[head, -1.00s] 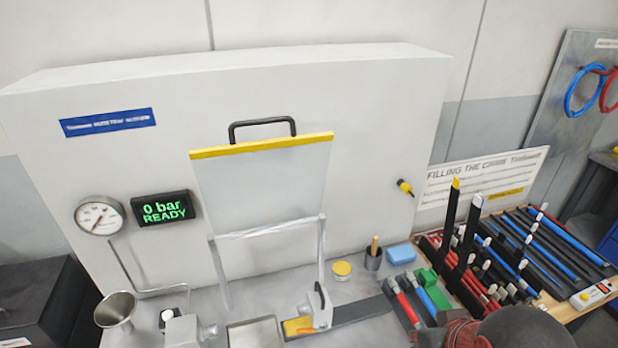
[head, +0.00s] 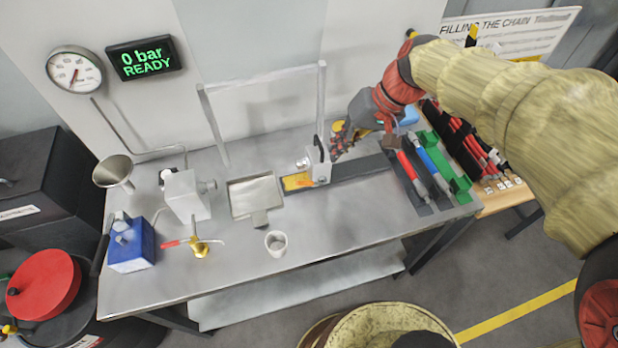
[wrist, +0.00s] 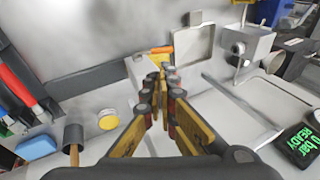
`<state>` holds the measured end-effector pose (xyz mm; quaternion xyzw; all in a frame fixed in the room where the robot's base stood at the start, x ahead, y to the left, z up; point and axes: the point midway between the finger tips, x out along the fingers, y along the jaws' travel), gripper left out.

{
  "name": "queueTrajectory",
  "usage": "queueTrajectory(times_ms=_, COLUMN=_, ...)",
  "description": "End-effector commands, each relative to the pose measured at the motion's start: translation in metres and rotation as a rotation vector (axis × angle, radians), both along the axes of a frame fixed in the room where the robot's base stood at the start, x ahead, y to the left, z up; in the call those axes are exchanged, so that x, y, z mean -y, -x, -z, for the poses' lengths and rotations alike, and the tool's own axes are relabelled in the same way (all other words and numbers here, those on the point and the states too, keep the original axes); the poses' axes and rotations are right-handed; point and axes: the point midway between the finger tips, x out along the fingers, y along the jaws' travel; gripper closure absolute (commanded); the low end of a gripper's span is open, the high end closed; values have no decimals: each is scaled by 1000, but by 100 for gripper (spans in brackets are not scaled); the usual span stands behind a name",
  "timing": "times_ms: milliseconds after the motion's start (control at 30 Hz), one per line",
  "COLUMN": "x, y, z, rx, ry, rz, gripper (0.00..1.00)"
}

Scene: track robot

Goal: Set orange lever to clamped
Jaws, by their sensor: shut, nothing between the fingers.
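The orange lever (head: 298,182) lies low at the left side of a small light metal block (head: 321,171) on the bench. A dark upright plate rises from that block. In the wrist view the orange lever (wrist: 160,49) shows just beyond my fingertips, beside the pale block (wrist: 140,68). My gripper (head: 338,152) is just to the right of and behind the block in the head view, its fingers pointing down. In the wrist view my gripper (wrist: 163,80) has its fingers together and empty. They cover part of the block, and I cannot tell whether they touch it.
A metal tray (head: 240,208) lies left of the lever and a white cup (head: 276,243) stands in front. A dark strip (head: 362,168) runs right towards red and blue tubes (head: 433,168). A frame (head: 322,100) stands behind. The bench front is mostly clear.

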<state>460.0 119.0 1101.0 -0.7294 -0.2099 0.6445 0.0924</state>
Motion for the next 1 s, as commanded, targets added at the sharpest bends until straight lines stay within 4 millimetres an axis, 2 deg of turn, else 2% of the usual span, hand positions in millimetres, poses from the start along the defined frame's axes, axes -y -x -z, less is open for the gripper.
queueTrajectory(times_ms=33, x=-4, y=-1, z=-8, rx=15, ry=-15, rz=-24, gripper=100)
queueTrajectory(times_ms=267, x=-10, y=2, z=4, rx=22, ry=-16, rz=-69, gripper=100)
queueTrajectory(times_ms=800, x=-53, y=-4, z=95, rx=21, ry=-14, rz=-67, gripper=100)
queueTrajectory(times_ms=1000, x=-63, y=-6, z=114, rx=23, ry=-13, rz=-66, gripper=100)
